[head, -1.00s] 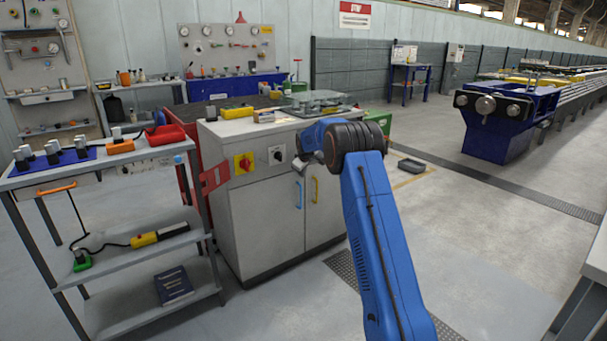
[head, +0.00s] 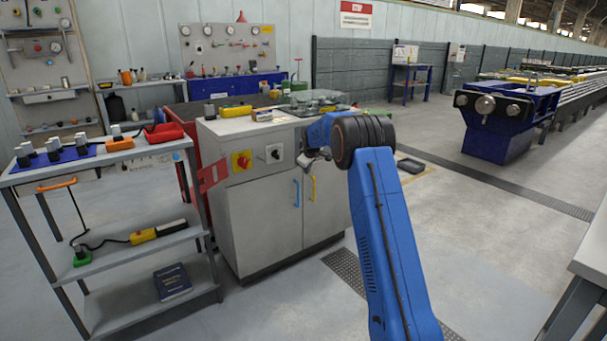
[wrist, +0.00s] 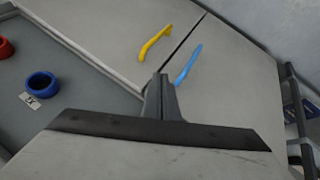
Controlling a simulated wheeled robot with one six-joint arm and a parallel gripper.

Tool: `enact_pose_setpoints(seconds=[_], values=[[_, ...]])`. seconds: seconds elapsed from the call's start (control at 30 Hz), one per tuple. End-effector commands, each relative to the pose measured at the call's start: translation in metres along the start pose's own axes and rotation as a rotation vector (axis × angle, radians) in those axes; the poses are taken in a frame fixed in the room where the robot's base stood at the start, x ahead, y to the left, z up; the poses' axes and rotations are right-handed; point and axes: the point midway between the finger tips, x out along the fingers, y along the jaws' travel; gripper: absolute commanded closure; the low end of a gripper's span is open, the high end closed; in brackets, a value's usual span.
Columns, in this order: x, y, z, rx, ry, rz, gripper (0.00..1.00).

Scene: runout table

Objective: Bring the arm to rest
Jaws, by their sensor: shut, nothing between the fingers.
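My blue arm reaches forward in the head view and bends at a black joint. My gripper (head: 309,160) shows small beside that joint, in front of the grey cabinet (head: 262,215). In the wrist view my gripper (wrist: 161,88) is shut, with its fingers together and nothing held. Beyond the fingers are the cabinet's yellow handle (wrist: 155,42) and blue handle (wrist: 188,64). The fingers appear apart from both handles, though the exact gap is hard to judge.
A pale table edge (head: 590,255) is at the right. Open floor (head: 490,260) lies between my arm and that table.

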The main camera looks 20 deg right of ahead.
Motion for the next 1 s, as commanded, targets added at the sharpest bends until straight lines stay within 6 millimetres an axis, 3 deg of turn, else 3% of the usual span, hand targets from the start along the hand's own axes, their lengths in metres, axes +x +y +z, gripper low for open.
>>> enact_pose_setpoints(seconds=[0.2,0.4,0.77,0.87,1.0], values=[[-0.031,0.024,0.009,0.002,-0.001,0.002,1.0],[-0.049,0.037,0.014,0.002,-0.002,0.0,1.0],[-0.065,0.039,0.015,0.007,-0.002,-0.002,1.0],[-0.087,0.031,0.014,0.021,-0.002,-0.007,1.0],[-0.134,0.012,0.017,0.055,-0.006,-0.021,1.0]])
